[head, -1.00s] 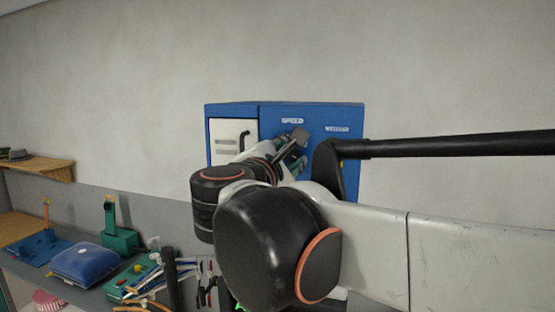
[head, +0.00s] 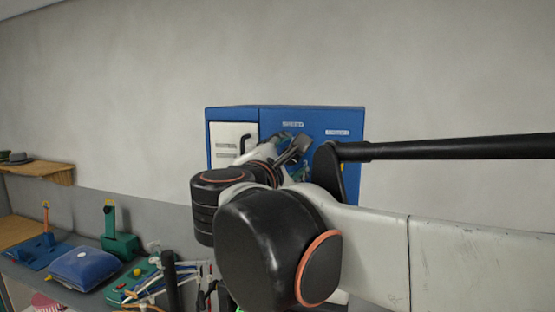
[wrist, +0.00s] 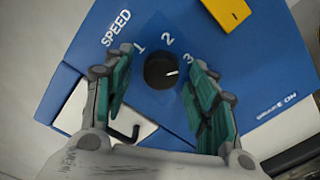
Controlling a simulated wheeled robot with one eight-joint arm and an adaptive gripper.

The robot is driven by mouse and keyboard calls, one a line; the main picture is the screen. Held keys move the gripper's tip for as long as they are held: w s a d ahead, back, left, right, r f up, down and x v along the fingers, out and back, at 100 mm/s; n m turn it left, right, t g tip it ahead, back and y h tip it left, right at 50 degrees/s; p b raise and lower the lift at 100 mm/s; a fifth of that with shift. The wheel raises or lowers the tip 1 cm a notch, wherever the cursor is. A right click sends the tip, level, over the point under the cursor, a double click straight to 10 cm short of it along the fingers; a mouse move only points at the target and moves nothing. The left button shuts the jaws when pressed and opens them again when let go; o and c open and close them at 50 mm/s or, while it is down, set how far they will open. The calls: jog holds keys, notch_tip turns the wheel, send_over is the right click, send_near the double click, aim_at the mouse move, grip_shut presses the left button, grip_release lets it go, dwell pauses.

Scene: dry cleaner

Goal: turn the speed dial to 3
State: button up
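The black speed dial (wrist: 161,71) is on the blue machine front (head: 345,118), with 1, 2 and 3 printed around it and SPEED above 1. Its short white mark points right, close to the 3 but slightly below the direct line to it. My gripper (wrist: 162,58) is open, with one green-padded finger on each side of the dial. Gaps show between both pads and the dial, and nothing is held. In the head view my gripper (head: 293,150) is in front of the machine, and the dial is hidden or too small to make out.
A yellow block (wrist: 227,11) sits on the panel beside the dial. A white door (head: 232,140) with a black handle is at the machine's left. Below left, the counter holds a blue cushion (head: 85,268), a green holder (head: 119,245) and several tools.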

jog(key=shift+s, duration=0.1)
jog(key=v, duration=0.7)
jog(key=shift+s, duration=0.15)
jog(key=shift+a, duration=0.1)
